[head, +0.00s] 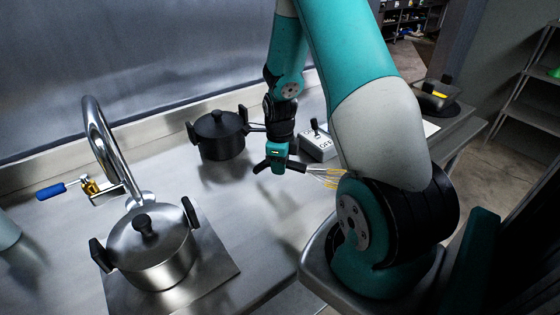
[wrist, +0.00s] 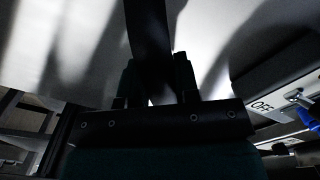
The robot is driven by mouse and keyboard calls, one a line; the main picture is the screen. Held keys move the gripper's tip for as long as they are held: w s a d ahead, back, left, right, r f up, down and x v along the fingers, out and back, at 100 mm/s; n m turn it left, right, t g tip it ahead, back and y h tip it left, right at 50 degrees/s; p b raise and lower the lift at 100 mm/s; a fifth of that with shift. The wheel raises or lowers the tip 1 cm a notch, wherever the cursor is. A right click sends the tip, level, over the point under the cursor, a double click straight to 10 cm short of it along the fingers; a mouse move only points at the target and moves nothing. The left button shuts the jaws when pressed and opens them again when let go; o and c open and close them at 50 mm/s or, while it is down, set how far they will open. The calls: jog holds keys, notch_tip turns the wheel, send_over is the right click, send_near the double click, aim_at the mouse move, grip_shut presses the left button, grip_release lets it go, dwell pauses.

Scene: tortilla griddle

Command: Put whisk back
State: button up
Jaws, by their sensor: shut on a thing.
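The whisk (head: 297,166) has a black handle and yellowish wires. In the head view it lies roughly level above the counter, with its wires pointing right, towards my arm's base. My gripper (head: 277,164) is shut on the handle. In the wrist view, the dark handle (wrist: 148,28) runs up from between the fingers of my gripper (wrist: 156,88). The wires are not clear in the wrist view. I cannot make out a holder for the whisk.
A white ON/OFF switch box (head: 318,147) stands just right of my gripper; it also shows in the wrist view (wrist: 268,102). A black lidded pot (head: 220,140) is to the left. A steel pot (head: 152,262) and a curved tap (head: 97,130) are further left. The counter (head: 245,205) before my gripper is clear.

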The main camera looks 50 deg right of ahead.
jog(key=shift+f, duration=0.35)
jog(key=o, duration=1)
jog(key=shift+r, duration=0.15)
notch_tip(320, 180, up, 17)
jog(key=shift+r+b, duration=0.1)
jog(key=shift+b, duration=0.65)
